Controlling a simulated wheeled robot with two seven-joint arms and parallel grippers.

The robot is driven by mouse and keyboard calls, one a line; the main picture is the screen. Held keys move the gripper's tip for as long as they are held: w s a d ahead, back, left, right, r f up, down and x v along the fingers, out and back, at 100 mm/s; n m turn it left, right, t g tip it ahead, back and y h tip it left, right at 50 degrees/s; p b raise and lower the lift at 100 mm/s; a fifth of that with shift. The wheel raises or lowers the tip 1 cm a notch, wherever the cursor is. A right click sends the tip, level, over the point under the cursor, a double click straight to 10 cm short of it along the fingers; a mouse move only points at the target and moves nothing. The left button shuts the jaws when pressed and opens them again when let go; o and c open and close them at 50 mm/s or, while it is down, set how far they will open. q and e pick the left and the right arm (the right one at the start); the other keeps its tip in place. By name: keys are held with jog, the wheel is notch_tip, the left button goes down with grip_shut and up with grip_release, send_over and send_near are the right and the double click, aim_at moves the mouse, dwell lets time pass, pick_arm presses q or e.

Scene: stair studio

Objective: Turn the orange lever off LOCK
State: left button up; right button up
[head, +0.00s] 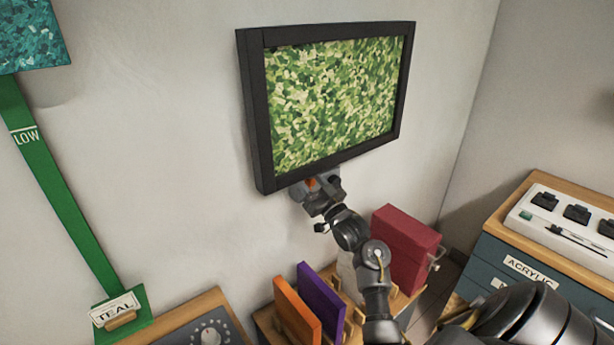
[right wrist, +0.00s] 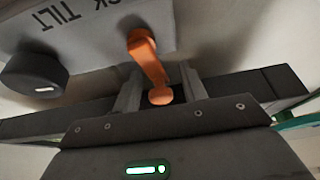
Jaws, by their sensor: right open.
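The orange lever (right wrist: 147,55) sits on a grey plate (right wrist: 200,25) under the framed green picture (head: 335,100). In the right wrist view its round tip points down the picture between my two finger pads. The plate's lettering shows TILT and the end of another word, cut by the top edge. My right gripper (right wrist: 160,93) is open, with a finger on each side of the lever's tip; I cannot tell whether either touches. In the head view my right gripper (head: 320,192) is just below the frame's lower edge, with a bit of the lever (head: 311,182) showing. My left gripper is out of view.
A black knob (right wrist: 33,76) stands on the plate beside the lever. The picture's dark frame hangs close above my gripper. Below are orange (head: 297,312) and purple (head: 321,300) panels and a red case (head: 405,245).

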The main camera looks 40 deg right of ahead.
jog(key=shift+w, duration=0.1)
grip_shut()
jog(key=shift+r+m+p, duration=0.2)
jog(key=shift+m+p, duration=0.2)
jog(key=m+h+p, duration=0.1)
jog(key=d+m+h+p, duration=0.1)
jog(key=m, duration=0.1)
jog(key=m+h+p, duration=0.1)
jog(key=m, duration=0.1)
jog(key=shift+d, duration=0.25)
jog(key=shift+d+f+m+g+h+p, duration=0.2)
jog(key=shift+m+g+h+p, duration=0.15)
jog(key=shift+m, duration=0.35)
grip_release()
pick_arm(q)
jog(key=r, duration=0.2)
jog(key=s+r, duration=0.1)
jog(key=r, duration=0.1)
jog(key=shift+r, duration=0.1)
pick_arm(e)
jog(key=shift+a+f, duration=0.1)
